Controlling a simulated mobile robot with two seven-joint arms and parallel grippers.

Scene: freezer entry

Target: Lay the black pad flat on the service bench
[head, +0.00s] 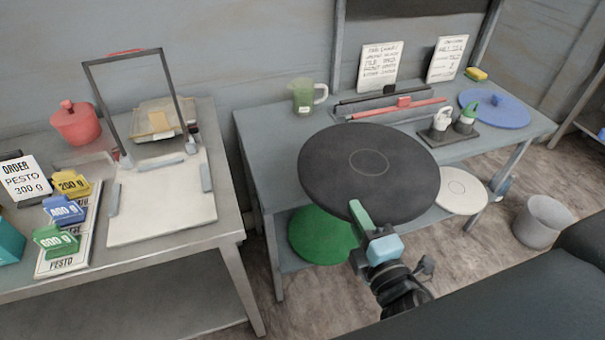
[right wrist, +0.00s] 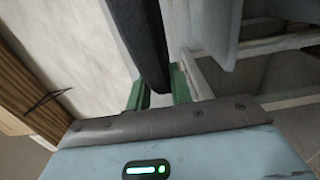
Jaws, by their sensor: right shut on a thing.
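The black pad (head: 330,165) is a large round disc with a thin ring marked at its centre. It is held in the air in front of the bench (head: 262,120) on the right and hides part of its front edge. My right gripper (head: 361,212) is shut on the pad's near rim. In the right wrist view, the pad (right wrist: 147,45) shows edge-on between the green fingers of my right gripper (right wrist: 158,92). My left gripper is not in view.
On the right bench stand a green jug (head: 303,97), a rack with a red bar (head: 395,110), white and green figures (head: 466,118) and a blue disc (head: 494,110). Below are a green disc (head: 322,236) and a white disc (head: 461,192). A grey bin (head: 541,222) stands right.

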